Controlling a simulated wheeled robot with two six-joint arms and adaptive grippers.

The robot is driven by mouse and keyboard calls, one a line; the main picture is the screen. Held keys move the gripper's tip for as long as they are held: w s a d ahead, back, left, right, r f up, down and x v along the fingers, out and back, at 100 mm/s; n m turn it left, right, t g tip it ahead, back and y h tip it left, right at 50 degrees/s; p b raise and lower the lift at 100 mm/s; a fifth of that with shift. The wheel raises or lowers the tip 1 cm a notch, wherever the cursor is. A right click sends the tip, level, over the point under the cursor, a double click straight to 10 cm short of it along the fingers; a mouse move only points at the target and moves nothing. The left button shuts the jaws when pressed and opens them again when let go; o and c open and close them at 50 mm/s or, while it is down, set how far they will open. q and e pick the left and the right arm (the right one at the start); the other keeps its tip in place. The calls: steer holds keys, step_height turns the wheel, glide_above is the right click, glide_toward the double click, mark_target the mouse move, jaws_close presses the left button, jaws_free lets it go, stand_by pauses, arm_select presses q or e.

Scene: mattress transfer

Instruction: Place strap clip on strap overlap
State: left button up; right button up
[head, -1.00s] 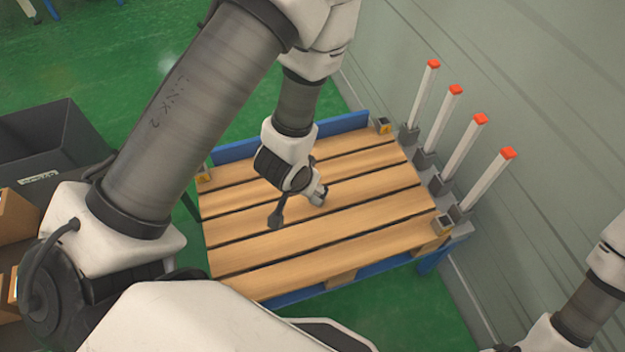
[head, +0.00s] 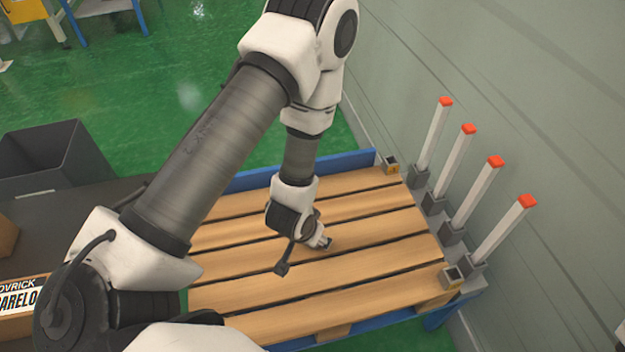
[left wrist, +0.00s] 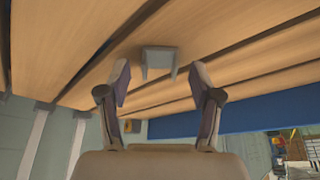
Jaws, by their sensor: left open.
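My left gripper (head: 324,242) is open, low over the middle of the wooden slatted pallet (head: 350,270). In the left wrist view its two fingers (left wrist: 160,85) stand apart. A small grey U-shaped piece, which looks like the strap clip (left wrist: 158,57), shows between the fingertips against the wood, with gaps on both sides. I cannot tell whether it rests on the slats. In the head view I cannot make the clip out clearly at the gripper. No strap or strap overlap can be made out. My right gripper is out of view.
Several white posts with orange-red caps (head: 495,162) stand along the pallet's right side by the grey wall. A blue frame (head: 343,165) edges the pallet. A dark open bin (head: 55,157) and a labelled box (head: 22,297) are at the left. Most slats are bare.

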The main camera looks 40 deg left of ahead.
arm_select(q)
steer(key=c, duration=1.1)
steer(key=shift+r, duration=0.15)
